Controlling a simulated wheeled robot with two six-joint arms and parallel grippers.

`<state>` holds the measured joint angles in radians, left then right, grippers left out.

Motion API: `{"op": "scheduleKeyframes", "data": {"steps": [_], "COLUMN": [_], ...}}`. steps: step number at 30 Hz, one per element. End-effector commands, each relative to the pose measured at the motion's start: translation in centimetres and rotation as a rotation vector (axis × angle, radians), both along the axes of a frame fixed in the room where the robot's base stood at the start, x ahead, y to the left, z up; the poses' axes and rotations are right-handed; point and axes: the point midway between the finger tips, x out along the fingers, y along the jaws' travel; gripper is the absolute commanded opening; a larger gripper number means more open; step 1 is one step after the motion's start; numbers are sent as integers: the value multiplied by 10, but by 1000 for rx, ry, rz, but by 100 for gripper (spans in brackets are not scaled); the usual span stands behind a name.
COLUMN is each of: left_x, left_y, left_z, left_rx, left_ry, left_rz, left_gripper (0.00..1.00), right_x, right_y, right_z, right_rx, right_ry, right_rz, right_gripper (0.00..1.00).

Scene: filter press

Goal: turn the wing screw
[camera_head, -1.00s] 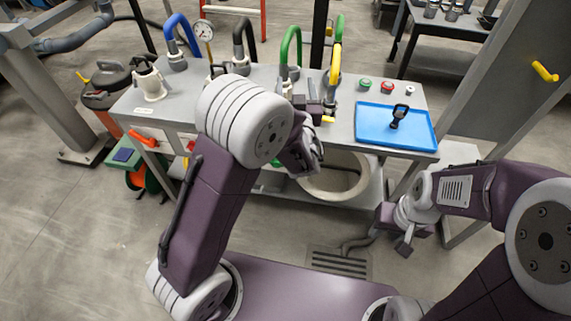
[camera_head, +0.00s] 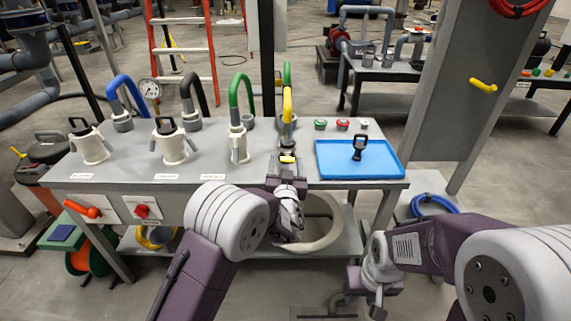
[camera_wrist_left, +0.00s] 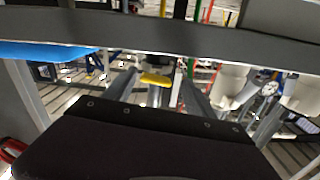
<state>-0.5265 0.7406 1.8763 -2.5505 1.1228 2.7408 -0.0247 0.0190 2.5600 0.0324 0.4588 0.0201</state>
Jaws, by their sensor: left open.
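A small yellow piece (camera_head: 287,159), which looks like the wing screw, sits low on the filter unit under the yellow curved pipe (camera_head: 287,103), near the table's front edge. It also shows in the left wrist view (camera_wrist_left: 156,79), seen between the two grey fingers. My left gripper (camera_head: 287,174) is open and empty, right in front of the yellow piece. I cannot tell whether the fingers touch it. My right gripper (camera_head: 378,302) hangs low in front of the table at the right, away from the unit; its jaws are too unclear to read.
A grey table (camera_head: 120,178) carries white lidded jugs (camera_head: 90,143) at left and a green pipe unit (camera_head: 239,140). A blue tray (camera_head: 335,170) with a black-handled tool (camera_head: 358,148) lies at right, below push buttons (camera_head: 342,124). A grey column (camera_head: 455,120) stands at far right.

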Motion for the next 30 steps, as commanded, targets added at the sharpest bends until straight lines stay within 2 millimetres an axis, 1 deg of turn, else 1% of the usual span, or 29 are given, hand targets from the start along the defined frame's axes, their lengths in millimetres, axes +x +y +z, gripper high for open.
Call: {"op": "scheduleKeyframes", "data": {"steps": [3, 9, 10, 11, 12, 14, 15, 16, 17, 23, 26, 30], "left_x": [7, 8, 8, 8, 8, 8, 8, 8, 8, 8, 8, 8], "left_y": [0, 0, 0, 0, 0, 1, 1, 1, 1, 3, 3, 4], "left_z": [0, 0, 0, 0, 0, 0, 0, 0, 0, 0, -1, -3], "left_rx": [1, 1, 1, 1, 1, 1, 1, 0, 0, 6, 26, 88], "left_ry": [0, 1, 1, 1, 0, 0, 0, 0, 0, -1, -2, -3], "left_rz": [0, 0, 0, 0, 0, 1, 2, 3, 3, 7, 8, 9], "left_gripper": [64, 64, 61, 52, 41, 25, 14, 5, 1, 2, 2, 2], "right_x": [0, 0, 0, 0, 0, 0, 0, 0, 0, 0, 0, 0], "right_y": [0, 0, 0, 0, 0, 0, 0, 0, 0, 0, 0, 0], "right_z": [-1, -1, -1, -1, -1, -1, -1, -1, -1, -3, -7, -20], "right_rx": [0, 0, 0, 0, 0, 0, 0, 0, 0, 0, 0, 0], "right_ry": [0, 0, 0, 0, 0, 0, 0, 0, 0, 0, 0, 0], "right_rz": [0, 0, 0, 0, 0, 0, 0, 0, 0, 0, 0, 0], "right_gripper": [36, 36, 36, 36, 36, 36, 36, 36, 36, 36, 36, 36]}}
